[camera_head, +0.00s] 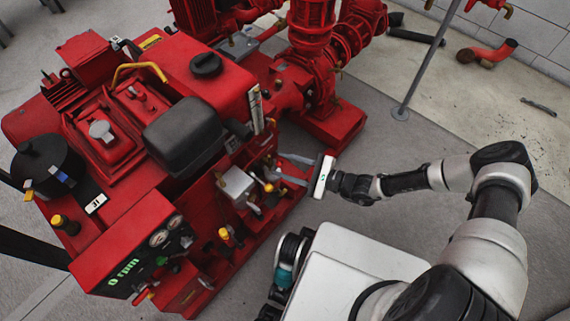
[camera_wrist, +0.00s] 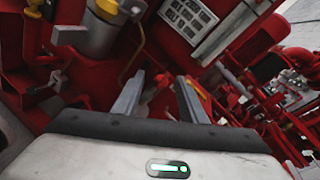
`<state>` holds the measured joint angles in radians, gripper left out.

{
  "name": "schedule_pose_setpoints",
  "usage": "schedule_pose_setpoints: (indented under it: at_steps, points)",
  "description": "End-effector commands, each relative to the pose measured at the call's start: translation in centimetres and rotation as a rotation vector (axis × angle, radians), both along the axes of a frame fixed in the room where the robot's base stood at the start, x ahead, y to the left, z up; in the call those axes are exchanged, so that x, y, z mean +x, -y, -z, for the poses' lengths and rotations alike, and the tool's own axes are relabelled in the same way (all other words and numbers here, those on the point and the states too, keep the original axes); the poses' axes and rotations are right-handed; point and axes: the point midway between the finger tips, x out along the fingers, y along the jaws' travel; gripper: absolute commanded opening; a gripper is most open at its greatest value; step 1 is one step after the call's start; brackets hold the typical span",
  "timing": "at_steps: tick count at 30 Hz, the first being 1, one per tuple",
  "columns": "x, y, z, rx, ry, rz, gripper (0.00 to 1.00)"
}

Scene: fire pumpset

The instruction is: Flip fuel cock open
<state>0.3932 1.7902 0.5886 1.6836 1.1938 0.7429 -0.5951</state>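My gripper (camera_head: 282,170) reaches in from the right, beside the small valves and fittings on the side of the red pumpset (camera_head: 225,85). In the wrist view, my gripper (camera_wrist: 160,82) has its two grey fingers apart with nothing held between them. A small red and yellow lever (camera_wrist: 199,87) shows right beside the right finger and is partly hidden by it. It may be the fuel cock, but I cannot tell for sure, nor whether it is open or closed. In the head view, a small yellow-tipped fitting (camera_head: 268,187) lies just left of the fingers.
A silver cylinder with a yellow cap (camera_wrist: 92,30) and a thin yellow pipe (camera_wrist: 132,55) stand near the fingers. A white label plate (camera_wrist: 196,20) is above. The control panel (camera_head: 150,255) is at lower left. Grey floor is free right of the pumpset.

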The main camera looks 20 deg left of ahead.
Motion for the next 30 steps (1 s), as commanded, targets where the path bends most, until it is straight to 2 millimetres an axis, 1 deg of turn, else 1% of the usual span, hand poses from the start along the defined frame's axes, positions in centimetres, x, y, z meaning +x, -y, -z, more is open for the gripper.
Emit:
schedule_pose_setpoints:
  at_steps: [7, 11, 14, 24, 27, 30]
  points:
    - [0.1, 0.2, -0.1, 0.000, 0.000, 0.001, 0.38]
    - [0.2, 1.4, -0.3, -0.002, 0.001, 0.003, 0.38]
    - [0.2, 3.2, -0.7, -0.002, 0.002, 0.004, 0.38]
    - [0.1, 11.5, -2.0, -0.002, 0.002, 0.003, 0.38]
    - [0.0, 13.6, -2.2, -0.002, 0.001, 0.003, 0.38]
    - [0.0, 15.3, -2.5, -0.001, 0.001, 0.003, 0.38]
